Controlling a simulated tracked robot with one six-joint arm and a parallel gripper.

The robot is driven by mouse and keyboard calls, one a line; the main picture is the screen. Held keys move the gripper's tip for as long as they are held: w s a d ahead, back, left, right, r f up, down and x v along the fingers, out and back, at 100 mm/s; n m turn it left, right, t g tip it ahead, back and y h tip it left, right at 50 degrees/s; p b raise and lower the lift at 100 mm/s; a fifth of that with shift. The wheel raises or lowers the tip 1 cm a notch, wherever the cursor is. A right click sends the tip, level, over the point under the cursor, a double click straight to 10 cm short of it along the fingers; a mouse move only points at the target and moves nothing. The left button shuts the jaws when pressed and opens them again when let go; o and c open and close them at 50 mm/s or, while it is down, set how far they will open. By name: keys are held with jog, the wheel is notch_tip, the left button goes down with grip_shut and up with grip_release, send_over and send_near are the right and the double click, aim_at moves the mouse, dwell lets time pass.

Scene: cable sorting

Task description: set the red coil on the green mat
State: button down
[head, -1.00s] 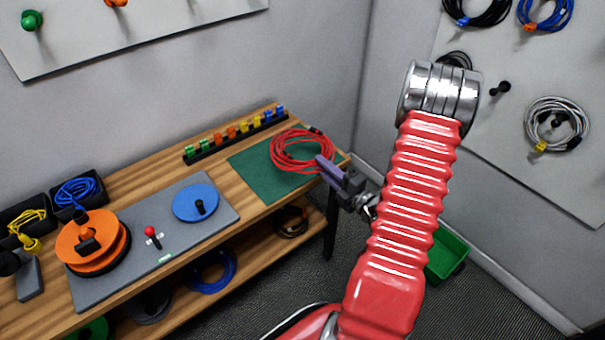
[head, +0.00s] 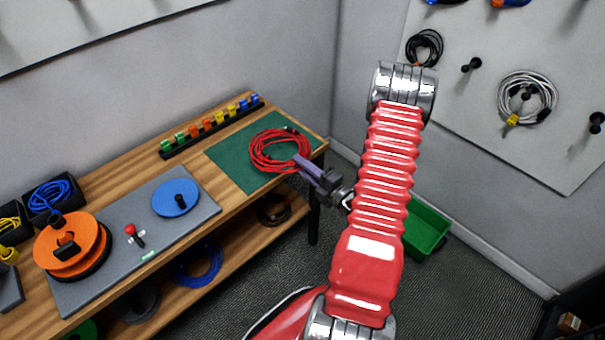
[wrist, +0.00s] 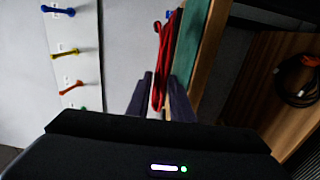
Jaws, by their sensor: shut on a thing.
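The red coil (head: 257,160) is a bundle of red cable with a dark tie. In the head view it shows over the right part of the green mat (head: 228,158), at the right end of the workbench. My gripper (head: 298,163) reaches in from the right and is shut on the coil's near right edge. In the wrist view the coil (wrist: 157,75) hangs between the two purple fingers (wrist: 160,97), seen edge-on beside the mat (wrist: 188,45). I cannot tell whether the whole coil touches the mat.
A rack of coloured clips (head: 210,125) runs behind the mat. A grey board (head: 120,262) with an orange reel (head: 62,243) and a blue disc (head: 170,200) lies to the left. A green bin (head: 427,228) stands on the floor at right. Cables hang on the wall panel.

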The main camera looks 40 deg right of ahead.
jog(key=shift+f, duration=0.1)
notch_tip(320, 180, down, 4)
dwell(0.6)
jog(key=c, duration=1.6)
grip_release()
jog(key=shift+o, duration=0.2)
jog(key=s, duration=1.2)
jog(key=shift+d, duration=0.15)
jog(key=shift+f, duration=0.1)
